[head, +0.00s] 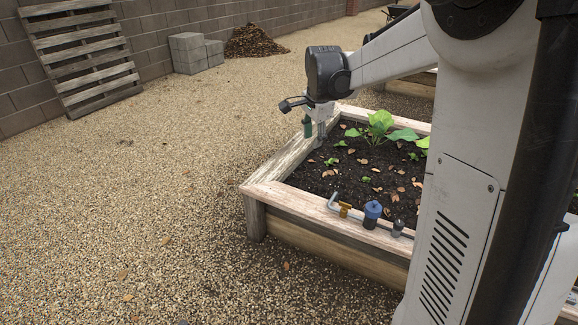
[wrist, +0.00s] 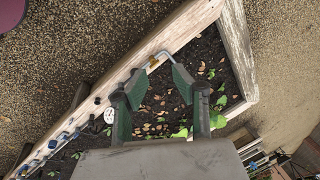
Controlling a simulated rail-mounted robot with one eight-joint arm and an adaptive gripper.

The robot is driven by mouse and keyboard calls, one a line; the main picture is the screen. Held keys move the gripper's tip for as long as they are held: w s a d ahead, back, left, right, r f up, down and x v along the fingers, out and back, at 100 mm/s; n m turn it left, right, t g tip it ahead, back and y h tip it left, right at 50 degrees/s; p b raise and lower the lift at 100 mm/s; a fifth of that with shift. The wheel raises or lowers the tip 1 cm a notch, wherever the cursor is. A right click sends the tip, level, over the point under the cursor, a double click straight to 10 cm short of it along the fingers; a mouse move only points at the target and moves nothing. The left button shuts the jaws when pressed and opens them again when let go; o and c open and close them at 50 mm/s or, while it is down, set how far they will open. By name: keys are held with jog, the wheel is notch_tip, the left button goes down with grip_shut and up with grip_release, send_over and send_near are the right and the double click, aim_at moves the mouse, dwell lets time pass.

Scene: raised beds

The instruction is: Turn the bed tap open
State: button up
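A small fitting with a bent grey lever and a brass-coloured body (head: 343,210), which looks like the bed tap, sits on the near wooden rim of the raised bed (head: 290,198). In the wrist view the bent metal piece (wrist: 156,58) shows at the rim, just beyond and between my fingertips. My gripper (head: 314,137) hangs above the left part of the bed, apart from the tap. In the wrist view the gripper (wrist: 157,69) has its green-padded fingers spread with nothing between them.
A blue-capped fitting (head: 372,213) and a small grey fitting (head: 397,228) stand to the right along the same rim. Leafy plants (head: 379,128) grow in the soil. A pallet (head: 82,55) and grey blocks (head: 190,53) stand by the wall. Gravel to the left is clear.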

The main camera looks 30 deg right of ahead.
jog(key=w+d+f+m+g+b, duration=0.1)
jog(key=w+d+f+m, duration=0.2)
jog(key=d+f, duration=0.35)
jog(key=w+d+f+m+g+b, duration=0.1)
jog(key=w+d+f+m, duration=0.25)
jog(key=d+f, duration=0.3)
jog(key=m+y+b, duration=0.1)
jog(key=m+b, duration=0.1)
jog(key=m, duration=0.4)
send_over(345, 206)
notch_tip(345, 206, down, 16)
jog(key=shift+g, duration=0.4)
jog(key=f+b, duration=0.2)
jog(key=f, duration=0.5)
jog(key=f+b, duration=0.2)
jog(key=f, duration=0.4)
jog(key=shift+w+d+f, duration=0.15)
jog(key=shift+w+f, duration=0.05)
jog(key=shift+f, duration=0.2)
grip_shut()
